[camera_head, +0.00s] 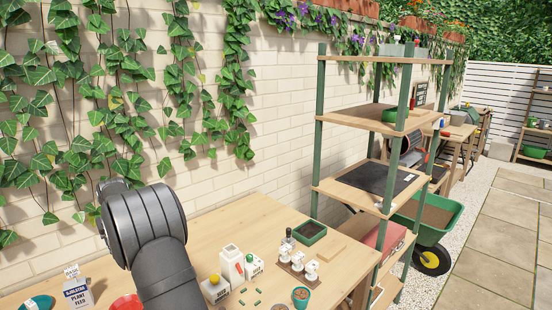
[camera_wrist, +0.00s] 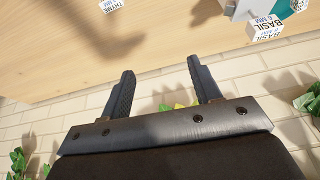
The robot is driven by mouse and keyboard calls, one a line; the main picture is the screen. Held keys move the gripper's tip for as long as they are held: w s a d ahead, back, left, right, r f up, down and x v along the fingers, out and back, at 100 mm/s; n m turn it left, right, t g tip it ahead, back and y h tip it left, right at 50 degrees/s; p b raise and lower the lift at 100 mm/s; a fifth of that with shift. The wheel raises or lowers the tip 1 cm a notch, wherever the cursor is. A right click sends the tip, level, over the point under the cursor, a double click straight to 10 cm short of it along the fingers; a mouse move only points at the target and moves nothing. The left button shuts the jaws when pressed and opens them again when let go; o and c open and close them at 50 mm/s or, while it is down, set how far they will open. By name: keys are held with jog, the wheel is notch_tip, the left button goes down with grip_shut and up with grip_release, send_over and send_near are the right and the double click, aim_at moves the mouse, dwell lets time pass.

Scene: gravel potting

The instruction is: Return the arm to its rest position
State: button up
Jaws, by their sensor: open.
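My gripper (camera_wrist: 162,67) shows in the wrist view with its two dark fingers spread wide apart and nothing between them. The fingers stand over the wooden tabletop (camera_wrist: 190,25) near where it meets the brick wall (camera_wrist: 232,70). In the head view my dark arm rises over the left part of the wooden bench (camera_head: 255,215), close to the ivy-covered wall. The gripper itself is hidden in the head view.
Shelving (camera_head: 372,120) stands to the right. The bench's back middle is clear.

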jog(key=w+d+f, duration=0.5)
jog(key=f, duration=0.1)
jog(key=shift+m, duration=0.4)
jog(key=s+a+f, duration=0.1)
jog(key=a+f, duration=0.2)
jog(key=a, duration=0.1)
jog(key=s+a+f, duration=0.1)
jog(key=a+f, duration=0.2)
jog(key=a, duration=0.1)
jog(key=s+a+f, duration=0.1)
jog(key=a+f, duration=0.2)
jog(key=shift+a, duration=0.4)
jog(key=shift+f, duration=0.5)
